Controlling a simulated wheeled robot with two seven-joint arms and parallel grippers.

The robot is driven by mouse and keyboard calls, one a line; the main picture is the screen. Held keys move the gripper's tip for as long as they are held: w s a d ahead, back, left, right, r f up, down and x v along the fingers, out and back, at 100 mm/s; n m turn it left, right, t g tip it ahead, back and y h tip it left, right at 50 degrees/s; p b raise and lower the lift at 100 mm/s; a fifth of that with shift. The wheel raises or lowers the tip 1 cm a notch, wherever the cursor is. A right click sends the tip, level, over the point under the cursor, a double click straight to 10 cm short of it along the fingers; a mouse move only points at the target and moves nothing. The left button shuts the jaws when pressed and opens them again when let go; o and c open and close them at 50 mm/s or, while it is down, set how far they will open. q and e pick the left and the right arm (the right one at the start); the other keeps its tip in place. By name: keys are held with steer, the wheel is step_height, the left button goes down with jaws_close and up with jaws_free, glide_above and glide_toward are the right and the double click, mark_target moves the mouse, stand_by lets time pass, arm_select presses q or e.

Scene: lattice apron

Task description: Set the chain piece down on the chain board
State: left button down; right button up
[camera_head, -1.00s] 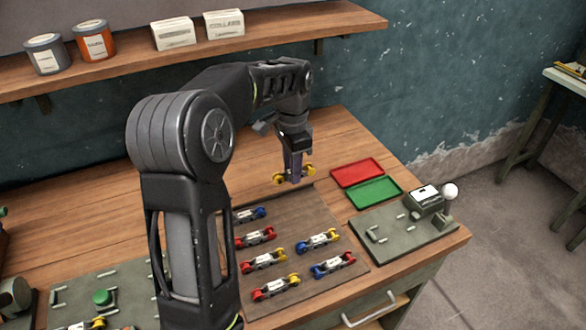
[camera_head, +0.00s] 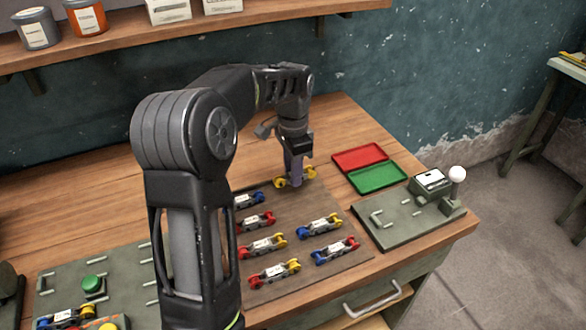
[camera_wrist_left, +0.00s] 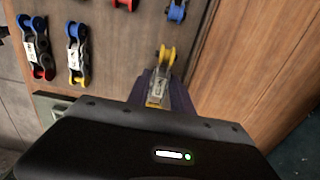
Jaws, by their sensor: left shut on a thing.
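My left gripper (camera_head: 294,181) is shut on a chain piece with yellow ends (camera_head: 308,172). It is at the far edge of the brown chain board (camera_head: 289,208), low over it. I cannot tell whether the piece touches the board. In the left wrist view the chain piece (camera_wrist_left: 166,54) sticks out between the fingers (camera_wrist_left: 160,88), its yellow rollers above the board. Several other chain pieces lie on the board, such as a blue and yellow one (camera_head: 319,225) and a red and yellow one (camera_head: 262,244). My right gripper is not in view.
A red tray (camera_head: 360,158) and a green tray (camera_head: 377,178) lie right of the board. A grey-green fixture with a white-knobbed lever (camera_head: 409,213) stands at the right edge. Another fixture (camera_head: 125,270) is at the left. A shelf (camera_head: 200,30) runs behind.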

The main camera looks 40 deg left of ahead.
arm_select(q)
steer(key=shift+f+b, duration=0.6)
steer(key=shift+f, duration=0.7)
steer(key=c, duration=1.1)
jaws_free()
steer(key=shift+o, duration=0.2)
steer(key=shift+r, duration=0.1)
steer(key=shift+r, duration=3.8)
